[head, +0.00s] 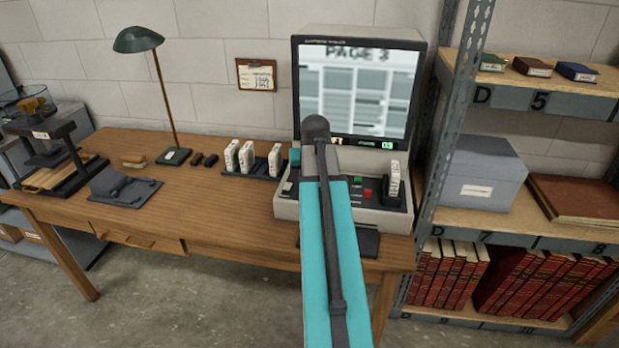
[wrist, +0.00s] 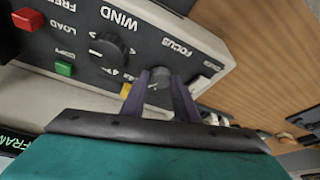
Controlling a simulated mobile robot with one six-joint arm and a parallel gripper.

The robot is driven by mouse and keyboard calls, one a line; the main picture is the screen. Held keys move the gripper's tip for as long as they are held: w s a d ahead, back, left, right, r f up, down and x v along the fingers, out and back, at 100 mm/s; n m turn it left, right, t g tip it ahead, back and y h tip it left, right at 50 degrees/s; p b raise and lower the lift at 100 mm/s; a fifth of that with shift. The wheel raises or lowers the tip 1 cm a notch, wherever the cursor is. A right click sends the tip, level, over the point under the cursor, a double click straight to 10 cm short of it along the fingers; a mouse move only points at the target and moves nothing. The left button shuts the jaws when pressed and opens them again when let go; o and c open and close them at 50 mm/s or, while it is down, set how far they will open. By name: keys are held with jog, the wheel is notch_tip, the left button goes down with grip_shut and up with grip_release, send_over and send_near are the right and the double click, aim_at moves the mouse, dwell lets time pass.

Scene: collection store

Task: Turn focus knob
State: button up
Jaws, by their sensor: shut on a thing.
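The microfilm reader (head: 285,205) stands on the wooden desk, its screen (head: 370,95) lit with a blurred page headed "PAGE 3". In the wrist view, the dark focus knob (wrist: 160,77) sits on the reader's panel below the label FOCUS. My gripper (wrist: 158,92) has one finger on each side of this knob and is shut on it. In the head view my arm hides the knob and the fingers.
White film boxes (head: 247,157) stand left of the reader. A metal shelf post (head: 450,130) rises to the right.

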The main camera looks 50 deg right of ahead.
jog(key=shift+m+g+h+p, duration=0.3)
jog(key=shift+m+h+p, duration=0.15)
jog(key=shift+m, duration=0.75)
jog(key=o, duration=1)
jog(key=shift+d, duration=0.1)
jog(key=shift+o, duration=0.2)
jog(key=shift+r, duration=0.1)
jog(key=shift+a+r, duration=0.15)
jog(key=shift+a, duration=0.05)
jog(key=v, duration=1.3)
jog(key=shift+b, duration=0.3)
jog(key=shift+r, duration=0.15)
